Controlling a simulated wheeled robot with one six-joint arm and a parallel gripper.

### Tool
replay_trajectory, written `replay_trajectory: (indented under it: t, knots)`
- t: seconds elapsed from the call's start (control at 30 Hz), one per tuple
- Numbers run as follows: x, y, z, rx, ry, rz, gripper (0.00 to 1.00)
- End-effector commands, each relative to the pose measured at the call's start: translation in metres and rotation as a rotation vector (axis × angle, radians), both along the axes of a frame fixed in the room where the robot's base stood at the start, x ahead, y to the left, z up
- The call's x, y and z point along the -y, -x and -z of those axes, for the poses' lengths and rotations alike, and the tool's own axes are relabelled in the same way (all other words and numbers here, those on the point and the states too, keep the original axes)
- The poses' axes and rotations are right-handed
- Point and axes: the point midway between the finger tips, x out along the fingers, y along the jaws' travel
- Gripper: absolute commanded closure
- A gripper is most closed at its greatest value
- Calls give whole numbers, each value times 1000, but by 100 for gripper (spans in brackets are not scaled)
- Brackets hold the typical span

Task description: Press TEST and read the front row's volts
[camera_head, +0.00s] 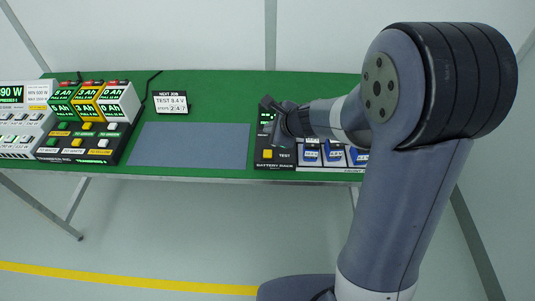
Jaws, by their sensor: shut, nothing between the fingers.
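The battery rack (275,166) stands at the right of the green table, partly behind my arm. A yellow square button (267,154) sits on its left face, with the word TEST beside it. Several blue batteries (309,153) sit in the front row to the right of the button; my arm hides the row's right end. A small dark display (266,117) with green digits shows above the button, too small to read and partly covered. My gripper (277,126) is shut and empty, over the rack just above the TEST button, apart from it as far as I can tell.
A grey mat (190,145) lies bare in the middle of the table. A card (170,103) behind it reads NEXT JOB, TEST 8.4 V, slots 2, 4, 7. Dark panels with coloured buttons (83,141) and Ah blocks (90,101) stand at left, beside a white unit (22,122).

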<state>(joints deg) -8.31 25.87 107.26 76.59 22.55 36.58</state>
Motion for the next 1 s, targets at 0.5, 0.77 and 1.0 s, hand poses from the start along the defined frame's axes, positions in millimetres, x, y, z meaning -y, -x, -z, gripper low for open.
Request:
replay_trajectory:
  t: [0.5,0.77,1.0]
  knots:
    - [0,0,69,0,1,-1,100]
    - [0,0,77,0,1,-1,100]
    - [0,0,76,0,1,-1,100]
